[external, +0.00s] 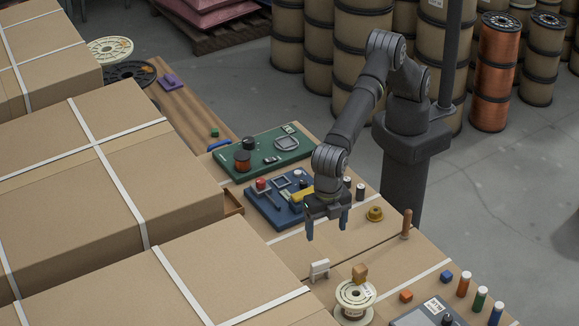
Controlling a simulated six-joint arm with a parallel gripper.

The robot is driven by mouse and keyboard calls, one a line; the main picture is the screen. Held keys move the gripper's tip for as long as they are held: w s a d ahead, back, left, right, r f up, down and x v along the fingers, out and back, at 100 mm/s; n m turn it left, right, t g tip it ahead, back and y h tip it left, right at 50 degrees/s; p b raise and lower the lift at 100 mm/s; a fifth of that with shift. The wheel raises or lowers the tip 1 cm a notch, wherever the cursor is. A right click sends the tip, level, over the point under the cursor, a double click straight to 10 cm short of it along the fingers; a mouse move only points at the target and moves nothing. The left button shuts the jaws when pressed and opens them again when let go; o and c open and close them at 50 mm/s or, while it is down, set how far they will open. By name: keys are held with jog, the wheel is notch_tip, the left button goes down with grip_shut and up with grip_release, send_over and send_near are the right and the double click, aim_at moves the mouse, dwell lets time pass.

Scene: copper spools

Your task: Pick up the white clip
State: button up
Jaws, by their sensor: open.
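The white clip (320,270) stands on the brown work surface, near its left edge beside the big cardboard boxes. It looks like a small pale block with a gap or slot low down. My gripper (327,227) points down with its blue fingers apart, and nothing shows between them. It is above the surface, behind the clip in the external view and apart from it. The exact height of my gripper is hard to tell.
Large cardboard boxes (190,270) rise on the left.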

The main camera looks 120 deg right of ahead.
aim_at(323, 271)
notch_tip(323, 271, down, 10)
jog(key=shift+f, duration=0.15)
jog(key=shift+w+d+f, duration=0.1)
jog(key=shift+d+f, duration=0.05)
jog(key=shift+f, duration=0.75)
jog(key=shift+w+d+f, duration=0.15)
jog(key=shift+f, duration=0.7)
jog(key=shift+w+d+f, duration=0.1)
jog(key=shift+d+f, duration=0.05)
jog(key=shift+f, duration=0.75)
jog(key=c, duration=1)
jog(key=shift+r, duration=0.1)
jog(key=shift+c, duration=0.2)
